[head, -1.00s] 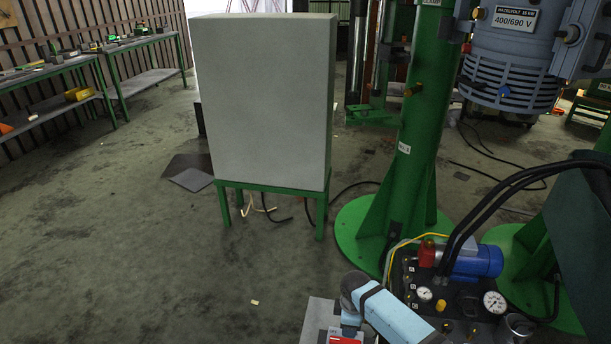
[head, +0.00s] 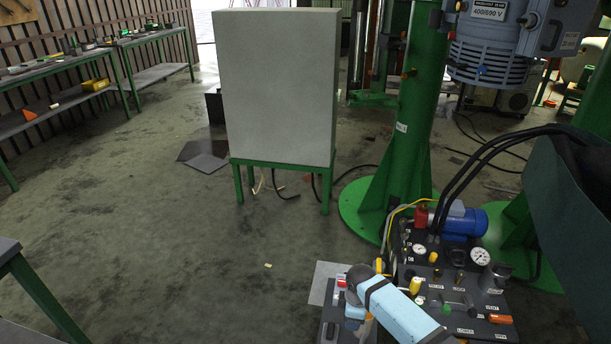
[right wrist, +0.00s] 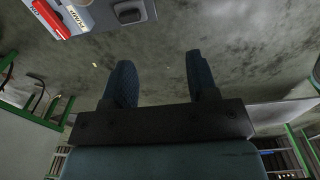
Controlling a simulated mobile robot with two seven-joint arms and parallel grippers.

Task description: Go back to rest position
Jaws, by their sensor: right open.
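My right gripper (right wrist: 160,65) shows in the right wrist view with its two dark fingers apart. Nothing is between them, and grey floor lies beyond. In the head view my right arm (head: 402,312) comes in at the bottom, in front of a dark control panel (head: 460,300); its fingers cannot be made out there. My left gripper is in neither view.
A grey cabinet (head: 278,90) stands on a green frame. A green column (head: 405,130) and a blue motor (head: 464,222) are at the right. A green bench (head: 30,285) edges in at lower left. The floor (head: 170,240) between is clear.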

